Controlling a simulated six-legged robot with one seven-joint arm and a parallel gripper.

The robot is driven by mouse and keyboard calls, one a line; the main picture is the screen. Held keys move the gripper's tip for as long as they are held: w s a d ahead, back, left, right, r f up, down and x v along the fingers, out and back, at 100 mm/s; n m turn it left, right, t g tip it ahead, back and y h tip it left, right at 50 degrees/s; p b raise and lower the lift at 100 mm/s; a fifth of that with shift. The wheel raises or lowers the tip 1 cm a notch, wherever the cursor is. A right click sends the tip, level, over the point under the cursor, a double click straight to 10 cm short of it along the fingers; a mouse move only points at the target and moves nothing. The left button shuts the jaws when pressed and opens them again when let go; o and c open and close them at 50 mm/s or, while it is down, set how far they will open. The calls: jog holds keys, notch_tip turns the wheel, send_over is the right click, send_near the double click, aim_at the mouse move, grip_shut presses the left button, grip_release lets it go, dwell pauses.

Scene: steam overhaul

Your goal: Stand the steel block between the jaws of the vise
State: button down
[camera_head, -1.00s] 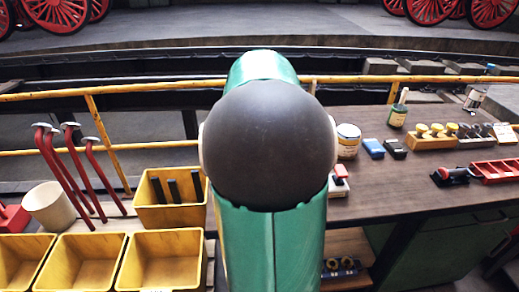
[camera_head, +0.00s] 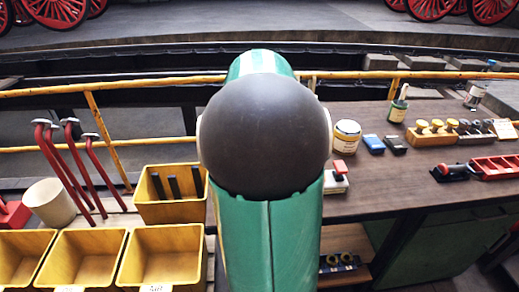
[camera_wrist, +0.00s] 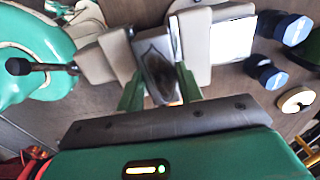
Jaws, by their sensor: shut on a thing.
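In the wrist view, my gripper (camera_wrist: 160,88) points at the vise, with its two green fingers on either side of the dark steel block (camera_wrist: 160,72). It is shut on the block. The vise has a beige-grey body with one jaw (camera_wrist: 119,54) left of the block and the other jaw (camera_wrist: 196,45) right of it. The block appears in the gap between the jaws. I cannot tell whether it touches the jaws or the vise bed. The vise's dark handle (camera_wrist: 20,66) sticks out to the left. In the head view my arm hides gripper, block and vise.
The brown bench (camera_head: 400,180) carries a jar (camera_head: 346,137), a blue block (camera_head: 373,144), a wooden rack (camera_head: 432,138) and a red tray (camera_head: 495,167) to the right. Yellow bins (camera_head: 160,255) and red-handled tools (camera_head: 80,165) stand left. A yellow rail (camera_head: 150,85) runs behind.

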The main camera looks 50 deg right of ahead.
jog(key=shift+f, duration=0.85)
jog(key=c, duration=0.9)
grip_release()
jog(key=shift+o, duration=0.2)
jog(key=shift+f, duration=0.1)
jog(key=shift+r, duration=4.05)
jog(key=w+a+r+n+t, duration=0.1)
jog(key=w+a+n+t, duration=0.15)
jog(key=a+n, duration=0.85)
jog(key=s+a+f+n+t, duration=0.1)
jog(key=s+a+n, duration=0.1)
jog(key=a+n, duration=0.6)
jog(key=s+a+f+n+t, duration=0.1)
jog(key=a+n, duration=0.7)
jog(key=a, duration=0.9)
jog(key=shift+s+f+n+t, duration=0.4)
jog(key=shift+s+t, duration=0.15)
jog(key=shift+s, duration=0.6)
